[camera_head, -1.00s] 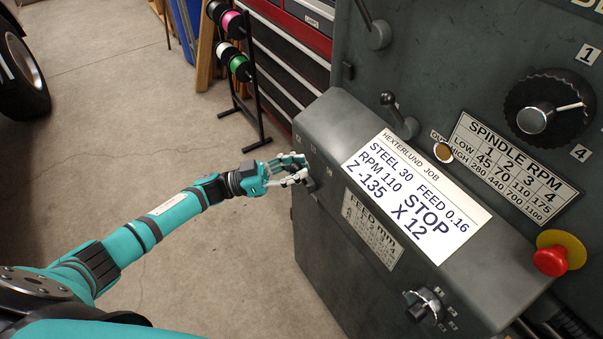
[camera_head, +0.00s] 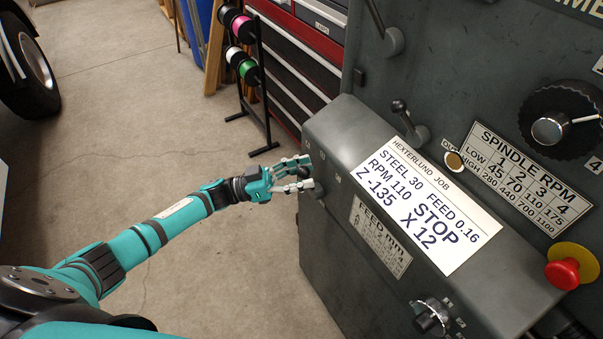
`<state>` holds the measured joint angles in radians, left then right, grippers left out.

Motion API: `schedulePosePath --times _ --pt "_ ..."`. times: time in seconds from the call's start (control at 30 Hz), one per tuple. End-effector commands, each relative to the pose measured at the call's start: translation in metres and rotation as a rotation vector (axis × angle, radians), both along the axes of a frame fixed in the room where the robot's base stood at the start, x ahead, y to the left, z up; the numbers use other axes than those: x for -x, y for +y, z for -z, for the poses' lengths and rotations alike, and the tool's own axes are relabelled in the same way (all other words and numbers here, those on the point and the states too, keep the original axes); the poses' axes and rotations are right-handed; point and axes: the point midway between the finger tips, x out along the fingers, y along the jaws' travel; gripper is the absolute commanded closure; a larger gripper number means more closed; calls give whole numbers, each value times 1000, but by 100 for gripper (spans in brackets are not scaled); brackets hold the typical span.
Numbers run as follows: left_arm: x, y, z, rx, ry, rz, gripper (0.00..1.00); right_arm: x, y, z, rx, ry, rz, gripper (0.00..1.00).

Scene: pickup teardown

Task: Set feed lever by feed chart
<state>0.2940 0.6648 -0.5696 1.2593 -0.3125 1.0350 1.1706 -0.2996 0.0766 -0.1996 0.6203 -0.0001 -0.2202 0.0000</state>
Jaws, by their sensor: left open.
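The feed chart (camera_head: 380,237) is a pale plate headed "FEED mm" on the front of the grey machine housing; its small figures are too blurred to read. A white job card (camera_head: 430,208) on the sloped top reads STEEL 30, FEED 0.16, RPM 110, STOP, Z -135, X 12. A dark knob (camera_head: 318,188), perhaps the feed lever's end, shows at the housing's left end. My left gripper (camera_head: 306,173) is open beside it, fingers pointing right; I cannot tell whether they touch it. The right gripper is out of view.
A rotary knob (camera_head: 430,317) sits low on the housing, and a ball-ended lever (camera_head: 410,122) stands above the card. A red stop button (camera_head: 563,273) is at the right. A spool rack (camera_head: 254,80) stands behind; the floor around my arm is clear.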

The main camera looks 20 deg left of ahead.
Motion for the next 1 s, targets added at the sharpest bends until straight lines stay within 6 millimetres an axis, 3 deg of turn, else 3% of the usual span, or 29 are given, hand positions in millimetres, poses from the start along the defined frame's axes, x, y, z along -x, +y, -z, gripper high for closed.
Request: schedulePosePath --times 0.27,0.7,1.0 --pt "3 7 1 2 -1 0 47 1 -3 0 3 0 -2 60" --pt "40 83 23 -1 2 -3 47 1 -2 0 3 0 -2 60" --pt "52 105 29 0 -1 -2 47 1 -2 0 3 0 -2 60"
